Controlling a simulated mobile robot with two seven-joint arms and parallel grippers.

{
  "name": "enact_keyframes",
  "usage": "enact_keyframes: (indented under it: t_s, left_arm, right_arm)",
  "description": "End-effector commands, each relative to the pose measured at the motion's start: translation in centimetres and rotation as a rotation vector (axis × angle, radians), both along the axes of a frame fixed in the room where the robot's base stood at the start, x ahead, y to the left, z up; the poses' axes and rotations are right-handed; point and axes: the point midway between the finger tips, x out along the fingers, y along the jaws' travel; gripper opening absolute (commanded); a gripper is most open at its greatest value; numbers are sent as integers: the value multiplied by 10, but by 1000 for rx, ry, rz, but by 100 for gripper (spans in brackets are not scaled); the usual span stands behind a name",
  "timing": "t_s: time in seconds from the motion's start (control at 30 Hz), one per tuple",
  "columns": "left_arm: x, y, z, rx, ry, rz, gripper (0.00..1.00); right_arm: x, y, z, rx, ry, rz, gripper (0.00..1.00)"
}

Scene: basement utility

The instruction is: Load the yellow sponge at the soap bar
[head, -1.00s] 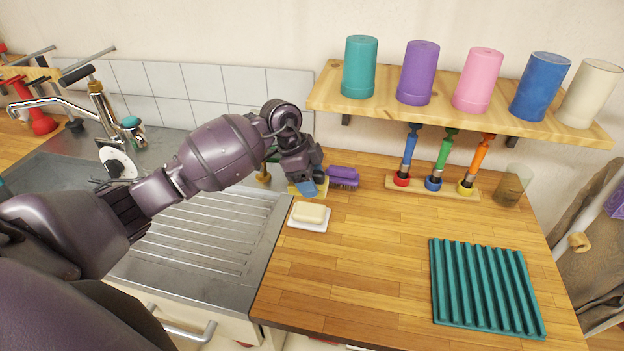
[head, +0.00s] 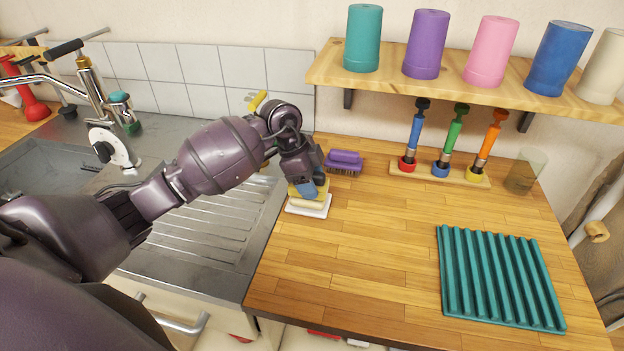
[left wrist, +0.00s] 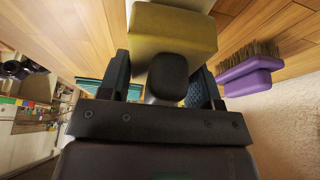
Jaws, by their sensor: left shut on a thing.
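My left gripper (head: 307,188) is shut on the yellow sponge (head: 321,187). It is low over the white soap dish (head: 296,210) at the counter's left edge, fingers pointing down. The cream soap bar (head: 309,203) lies on the dish, just under the sponge and mostly hidden. I cannot tell whether sponge and soap touch. In the left wrist view the sponge (left wrist: 170,35) shows as a yellow block at the fingers. My right gripper is not in view.
A purple brush (head: 344,161) lies close right of the gripper. A rack of coloured-handled tools (head: 440,174), a glass (head: 525,172) and a ribbed teal mat (head: 495,275) are farther right. Cups stand on a shelf (head: 400,77) above. The middle counter is clear.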

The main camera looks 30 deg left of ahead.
Motion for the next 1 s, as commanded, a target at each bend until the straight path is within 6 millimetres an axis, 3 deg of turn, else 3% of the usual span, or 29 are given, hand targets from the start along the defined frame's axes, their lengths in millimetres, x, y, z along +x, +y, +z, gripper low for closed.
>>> enact_keyframes:
  t_s: [0.4, 1.0]
  left_arm:
    - [0, 0, 1, 0, -1, 0, 39]
    - [0, 0, -3, 0, 0, 0, 39]
  right_arm:
    - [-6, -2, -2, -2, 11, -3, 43]
    - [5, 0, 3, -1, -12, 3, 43]
